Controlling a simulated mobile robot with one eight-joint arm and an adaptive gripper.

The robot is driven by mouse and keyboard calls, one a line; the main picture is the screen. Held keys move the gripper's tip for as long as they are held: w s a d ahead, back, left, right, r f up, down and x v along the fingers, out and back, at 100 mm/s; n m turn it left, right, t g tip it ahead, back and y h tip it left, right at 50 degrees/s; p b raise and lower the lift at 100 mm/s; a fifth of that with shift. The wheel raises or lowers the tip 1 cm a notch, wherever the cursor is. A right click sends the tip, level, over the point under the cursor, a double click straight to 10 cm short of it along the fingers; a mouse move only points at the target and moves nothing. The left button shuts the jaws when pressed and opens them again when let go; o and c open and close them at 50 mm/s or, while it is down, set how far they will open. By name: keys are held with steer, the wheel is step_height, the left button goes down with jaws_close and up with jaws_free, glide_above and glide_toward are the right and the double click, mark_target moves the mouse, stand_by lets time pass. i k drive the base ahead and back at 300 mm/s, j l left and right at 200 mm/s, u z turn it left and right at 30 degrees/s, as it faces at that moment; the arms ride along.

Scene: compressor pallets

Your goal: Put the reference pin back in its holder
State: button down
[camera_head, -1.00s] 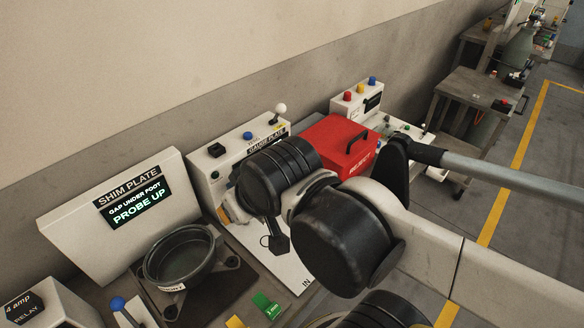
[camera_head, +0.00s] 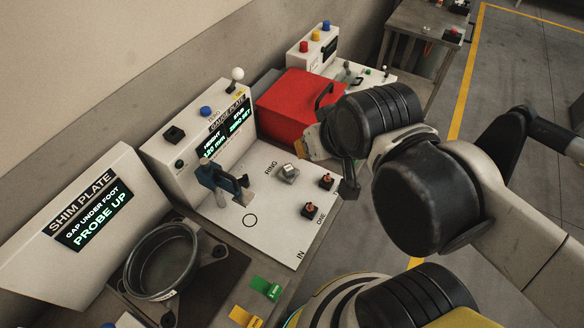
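A small silver piece (camera_head: 288,173) stands near RING. Two small dark blocks with orange tops, one farther back (camera_head: 326,181) and one nearer (camera_head: 309,210), stand near the right edge. I cannot tell which piece is the reference pin or its holder. A blue gauge arm (camera_head: 222,180) reaches over the plate near a printed circle. My gripper (camera_head: 348,188) shows only as a dark part below my wrist, right of the plate; its fingers are unclear.
The shim plate station (camera_head: 80,220) stands at left, its display reading PROBE UP, with a dark round pan (camera_head: 163,262) before it. A red box (camera_head: 290,105) stands behind the gauge plate. Green (camera_head: 265,287) and yellow (camera_head: 246,317) tabs lie in front. Floor is open at right.

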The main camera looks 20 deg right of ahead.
mark_target(288, 170)
steer(key=l+u, duration=0.7)
steer(key=l, duration=0.15)
